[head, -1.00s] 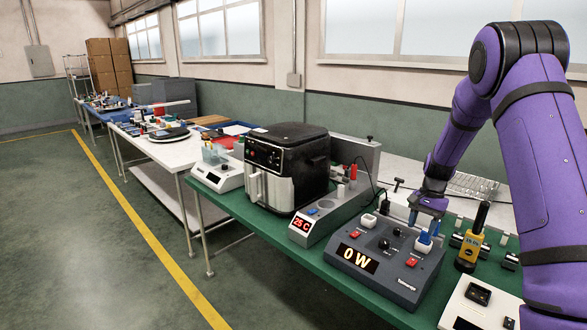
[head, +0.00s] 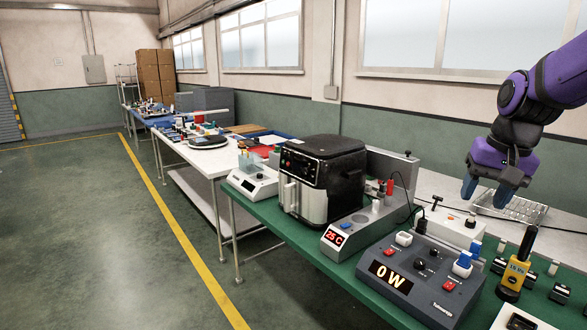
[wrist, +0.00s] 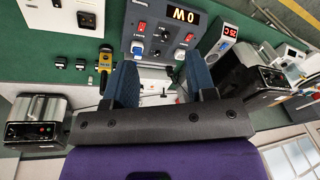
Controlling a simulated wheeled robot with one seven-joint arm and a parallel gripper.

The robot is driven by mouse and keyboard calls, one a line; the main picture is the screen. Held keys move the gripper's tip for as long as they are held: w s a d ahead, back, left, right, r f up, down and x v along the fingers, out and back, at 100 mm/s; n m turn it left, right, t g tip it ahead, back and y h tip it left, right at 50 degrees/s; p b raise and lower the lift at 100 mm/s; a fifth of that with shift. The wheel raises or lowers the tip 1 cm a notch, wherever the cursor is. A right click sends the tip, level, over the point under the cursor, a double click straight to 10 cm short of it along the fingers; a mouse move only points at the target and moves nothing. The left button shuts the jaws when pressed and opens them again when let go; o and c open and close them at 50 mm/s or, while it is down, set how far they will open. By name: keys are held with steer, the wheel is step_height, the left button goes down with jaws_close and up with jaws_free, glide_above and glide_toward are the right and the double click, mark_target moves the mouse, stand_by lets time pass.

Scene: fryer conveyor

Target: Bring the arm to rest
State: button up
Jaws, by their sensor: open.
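My gripper (head: 487,194) hangs from my purple arm at the right of the head view, above the back of the green table. Its two blue fingers are apart with nothing between them, as the wrist view (wrist: 164,85) also shows. The gripper is clear of the grey power meter box (head: 425,277), whose display reads "0 W". A blue plug (head: 463,258) sits in a white socket on that box. The box also appears at the top of the wrist view (wrist: 160,35).
A black and silver air fryer (head: 322,178) stands on the green table left of the meter. A grey unit reading "25 C" (head: 335,238) is between them. A yellow handheld meter (head: 515,272) stands to the right. A metal rack (head: 510,206) lies behind, below my gripper.

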steer(key=s+a+r+n+t, duration=0.1)
steer(key=s+a+n, duration=0.1)
steer(key=s, duration=0.7)
steer(key=s+a+r+n+t+h, duration=0.1)
steer(key=s+a+r+n+t, duration=0.1)
steer(key=s, duration=0.7)
steer(key=shift+s+a, duration=0.2)
steer(key=shift+a, duration=0.1)
